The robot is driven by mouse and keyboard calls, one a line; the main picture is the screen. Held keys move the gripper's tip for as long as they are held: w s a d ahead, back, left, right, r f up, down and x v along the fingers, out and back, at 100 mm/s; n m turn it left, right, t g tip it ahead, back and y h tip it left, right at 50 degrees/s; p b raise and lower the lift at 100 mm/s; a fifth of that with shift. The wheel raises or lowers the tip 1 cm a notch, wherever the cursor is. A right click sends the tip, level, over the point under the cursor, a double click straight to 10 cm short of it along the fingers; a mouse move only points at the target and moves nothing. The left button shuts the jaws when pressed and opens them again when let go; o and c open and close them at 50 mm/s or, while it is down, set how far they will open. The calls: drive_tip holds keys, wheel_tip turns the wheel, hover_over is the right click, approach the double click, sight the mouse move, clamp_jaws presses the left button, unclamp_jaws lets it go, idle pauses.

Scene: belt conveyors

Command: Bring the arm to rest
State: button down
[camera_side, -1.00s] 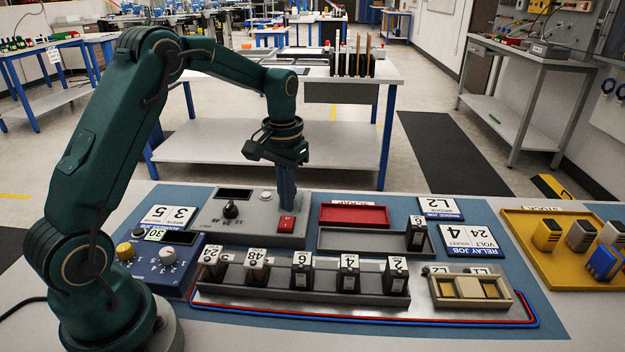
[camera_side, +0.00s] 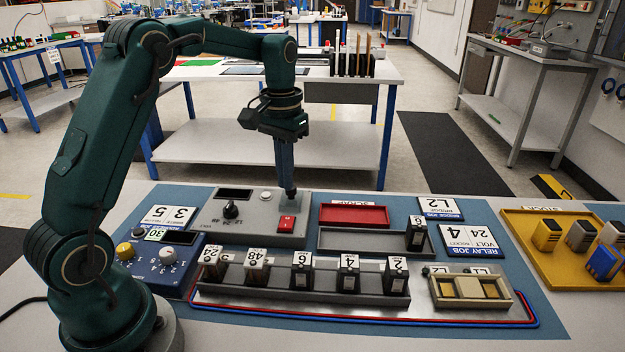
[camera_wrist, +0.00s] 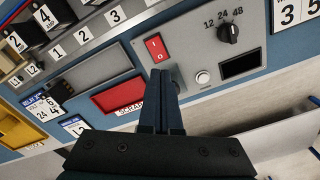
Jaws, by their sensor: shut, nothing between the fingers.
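My gripper (camera_side: 290,192) points straight down over the back right part of the grey panel box (camera_side: 212,222), with its fingers together and nothing between them. In the wrist view the shut fingers (camera_wrist: 162,76) reach up to just beside the red rocker switch (camera_wrist: 156,47). In the side view the red switch (camera_side: 287,224) lies a little below and in front of the fingertips. Whether the tips touch the box cannot be told.
The panel box carries a black knob (camera_side: 231,210) and a white button (camera_side: 265,195). A red scrap tray (camera_side: 354,216) lies to the right. Several numbered relays stand in a grey rack (camera_side: 318,287) in front. A yellow tray (camera_side: 528,228) is at the far right.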

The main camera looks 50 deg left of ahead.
drive_tip(key=s+d+r+m+t, duration=0.2)
drive_tip(key=s+d+r+t, duration=0.2)
drive_tip(key=s+d+r, duration=0.45)
drive_tip(key=s+d+f+m+t, duration=0.1)
drive_tip(key=s+d+f, duration=0.1)
drive_tip(key=s, duration=0.6)
drive_tip(key=shift+s+f+t, duration=0.3)
drive_tip(key=shift+f, duration=0.6)
drive_tip(key=shift+d, duration=0.1)
